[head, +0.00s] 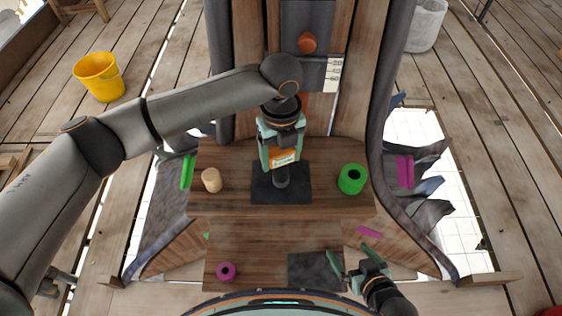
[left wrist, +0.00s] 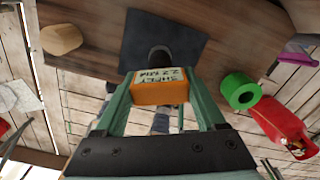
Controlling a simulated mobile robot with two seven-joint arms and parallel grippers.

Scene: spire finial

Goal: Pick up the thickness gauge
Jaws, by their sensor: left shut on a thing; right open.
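The thickness gauge is an orange block with a pale label, and it shows in the head view (head: 284,157) and in the left wrist view (left wrist: 160,93). The label reads roughly "SHEET 2.2 MM". My left gripper (head: 281,154) is shut on the block, with a green finger on each side. The block is over a dark square mat (head: 299,190) and a dark round post (head: 281,180); I cannot tell whether it touches the post. My right gripper (head: 356,263) is open and empty, low at the right.
A green ring (head: 353,179) stands right of the mat and a wooden cylinder (head: 211,180) left of it. A magenta ring (head: 226,271) and a second dark mat (head: 313,271) lie on the lower board. A yellow bucket (head: 99,77) stands on the deck. Bare wood separates these things.

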